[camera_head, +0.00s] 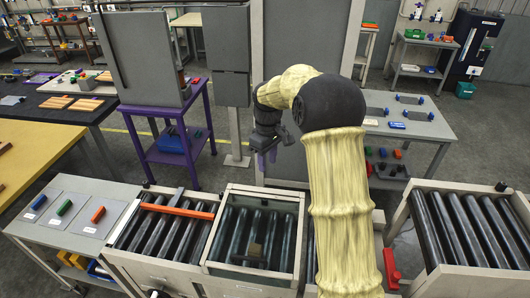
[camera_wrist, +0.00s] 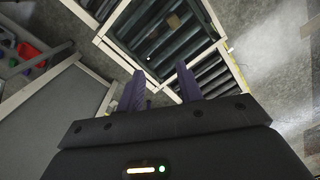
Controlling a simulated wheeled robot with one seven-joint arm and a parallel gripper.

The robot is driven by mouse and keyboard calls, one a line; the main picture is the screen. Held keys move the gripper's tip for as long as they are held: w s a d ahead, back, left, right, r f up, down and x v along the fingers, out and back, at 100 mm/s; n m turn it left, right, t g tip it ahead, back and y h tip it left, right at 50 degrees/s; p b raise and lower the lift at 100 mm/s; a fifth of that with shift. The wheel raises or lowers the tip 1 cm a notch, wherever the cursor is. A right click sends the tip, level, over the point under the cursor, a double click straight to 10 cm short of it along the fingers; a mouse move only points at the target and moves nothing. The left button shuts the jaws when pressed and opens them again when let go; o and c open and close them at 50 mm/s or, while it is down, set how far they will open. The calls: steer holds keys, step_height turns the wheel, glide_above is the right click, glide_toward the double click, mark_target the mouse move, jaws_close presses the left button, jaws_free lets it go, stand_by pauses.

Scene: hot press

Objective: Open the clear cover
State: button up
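The clear cover (camera_head: 270,222) is a glass-like panel in a pale frame, lying shut over dark rollers on the conveyor. It also shows in the wrist view (camera_wrist: 155,38), at the top middle. A small brown block (camera_head: 256,250) shows at the cover, also in the wrist view (camera_wrist: 173,20); I cannot tell whether it is on or under the panel. My gripper (camera_head: 267,162) hangs above and behind the cover's far edge, apart from it. In the wrist view its two purple fingers (camera_wrist: 160,90) are spread with nothing between them.
An orange-red bar (camera_head: 178,210) lies across the rollers left of the cover. A grey side table (camera_head: 70,235) holds several coloured pieces. A second roller conveyor (camera_head: 470,230) stands at the right. A purple stand (camera_head: 180,150) and a grey cabinet (camera_head: 150,60) are behind.

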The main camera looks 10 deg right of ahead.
steer(key=s+d+f+m+t+b, duration=0.1)
steer(key=s+f+m+b, duration=0.3)
steer(key=s, duration=0.8)
steer(key=s+d+f+m+t+b, duration=0.1)
steer(key=s+f+m+b, duration=0.3)
steer(key=s, duration=0.8)
steer(key=shift+s+d+f+t, duration=0.25)
steer(key=shift+s+f+t, duration=0.25)
steer(key=shift+f, duration=0.45)
steer(key=shift+w, duration=0.1)
